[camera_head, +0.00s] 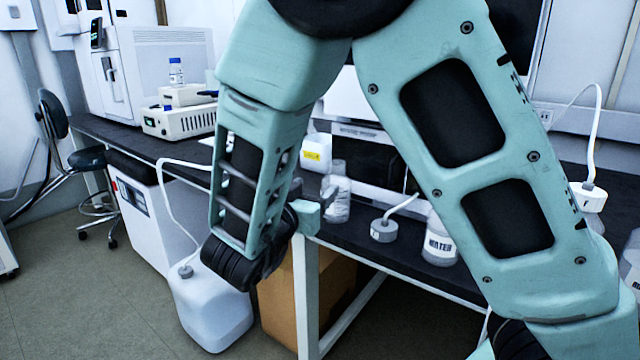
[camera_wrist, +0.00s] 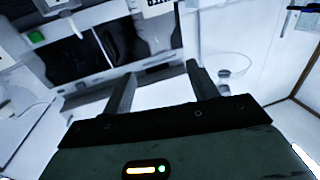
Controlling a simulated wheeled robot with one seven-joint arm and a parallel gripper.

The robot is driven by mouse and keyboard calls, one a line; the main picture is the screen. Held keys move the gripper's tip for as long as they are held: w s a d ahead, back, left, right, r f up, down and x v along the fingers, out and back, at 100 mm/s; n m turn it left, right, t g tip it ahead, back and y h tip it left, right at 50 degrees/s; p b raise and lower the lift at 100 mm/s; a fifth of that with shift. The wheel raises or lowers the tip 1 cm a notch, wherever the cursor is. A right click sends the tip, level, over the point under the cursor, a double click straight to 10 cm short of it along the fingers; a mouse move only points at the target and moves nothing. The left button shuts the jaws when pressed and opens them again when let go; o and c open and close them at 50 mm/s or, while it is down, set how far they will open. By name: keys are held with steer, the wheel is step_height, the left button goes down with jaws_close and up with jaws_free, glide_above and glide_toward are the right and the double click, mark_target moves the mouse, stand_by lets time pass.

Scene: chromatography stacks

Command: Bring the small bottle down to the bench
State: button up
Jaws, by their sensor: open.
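The small bottle (camera_head: 176,74), clear with a blue cap, stands upright on a small pale unit (camera_head: 185,96) atop a beige instrument (camera_head: 190,122) at the back left of the dark bench (camera_head: 140,136). My gripper (camera_head: 308,208) is by the bench's front edge, well to the right of and nearer than the bottle, and looks empty. In the wrist view my gripper (camera_wrist: 162,82) has its two fingers apart, with nothing visible between them. I cannot make out the small bottle in the wrist view.
A clear bottle (camera_head: 337,195), a grey-capped container (camera_head: 383,231) and a bottle labelled water (camera_head: 440,240) stand on the bench near my gripper. A white jug (camera_head: 212,308) with a tube is on the floor. A stool (camera_head: 90,160) stands left.

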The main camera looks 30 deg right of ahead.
steer(key=w+a+f+n+t+y, duration=0.35)
steer(key=a+n+y, duration=0.25)
steer(key=a+y, duration=0.5)
steer(key=s+a+f+n+g+y, duration=0.25)
steer(key=s+a+n+y, duration=0.2)
steer(key=a+y, duration=0.35)
steer(key=s+a+f+n+g, duration=0.1)
steer(key=s+a+n+g, duration=0.2)
steer(key=s, duration=0.4)
steer(key=s+a+n+g, duration=0.1)
steer(key=s+n+g, duration=0.25)
steer(key=s, duration=0.35)
steer(key=s+d+n+g+h, duration=0.2)
steer(key=s+d+g, duration=0.2)
steer(key=s, duration=0.5)
steer(key=d+f, duration=0.1)
steer(key=d, duration=0.1)
steer(key=shift+s+d+h, duration=0.3)
steer(key=shift+d+h, duration=0.05)
steer(key=shift+h, duration=0.05)
